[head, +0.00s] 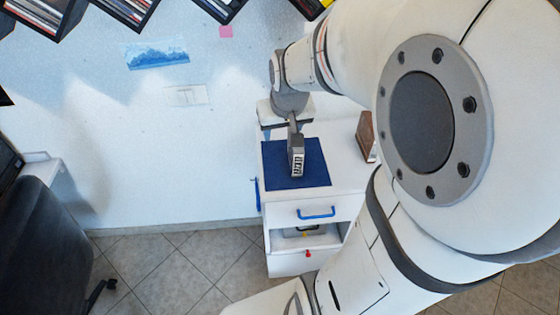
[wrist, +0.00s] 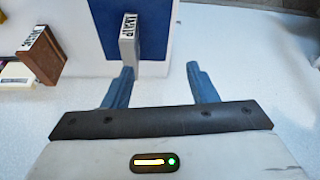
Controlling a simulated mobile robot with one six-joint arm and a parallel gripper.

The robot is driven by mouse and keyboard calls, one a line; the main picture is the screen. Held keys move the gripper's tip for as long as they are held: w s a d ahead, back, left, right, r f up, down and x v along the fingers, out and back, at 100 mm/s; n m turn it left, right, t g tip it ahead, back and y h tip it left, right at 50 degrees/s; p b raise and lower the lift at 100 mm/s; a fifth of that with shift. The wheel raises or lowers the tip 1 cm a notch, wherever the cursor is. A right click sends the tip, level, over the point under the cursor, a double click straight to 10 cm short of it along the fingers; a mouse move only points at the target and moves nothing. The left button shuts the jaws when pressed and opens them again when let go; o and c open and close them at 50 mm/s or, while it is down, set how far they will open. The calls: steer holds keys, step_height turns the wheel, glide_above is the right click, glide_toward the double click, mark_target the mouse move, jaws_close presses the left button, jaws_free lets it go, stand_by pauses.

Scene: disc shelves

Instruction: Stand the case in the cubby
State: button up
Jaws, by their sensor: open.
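The case (head: 297,158), narrow and grey with a black-and-white printed label, stands on a dark blue mat (head: 272,168) on top of a white cabinet. In the wrist view the case (wrist: 129,45) is just beyond the left finger's tip, not centred between the fingers. I cannot tell whether that finger touches it. My gripper (wrist: 160,68) is open, with nothing between its fingers. In the head view my gripper (head: 292,122) is at the far end of the case. Dark cubby shelves (head: 72,18) hang on the wall, cut off by the top edge; the target cubby cannot be identified.
A brown wooden box (wrist: 38,52) stands beside the mat, partly hidden by my arm in the head view. The white cabinet (head: 286,213) has a blue-handled drawer and an open compartment below. A dark chair (head: 40,225) stands at the left. The floor between is clear.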

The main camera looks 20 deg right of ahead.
steer(key=s+a+r+n, duration=0.1)
steer(key=s+a+r, duration=0.2)
steer(key=s, duration=1)
steer(key=a, duration=0.3)
steer(key=shift+r+n+y, duration=0.2)
steer(key=shift+n+y, duration=0.1)
steer(key=shift+n, duration=0.1)
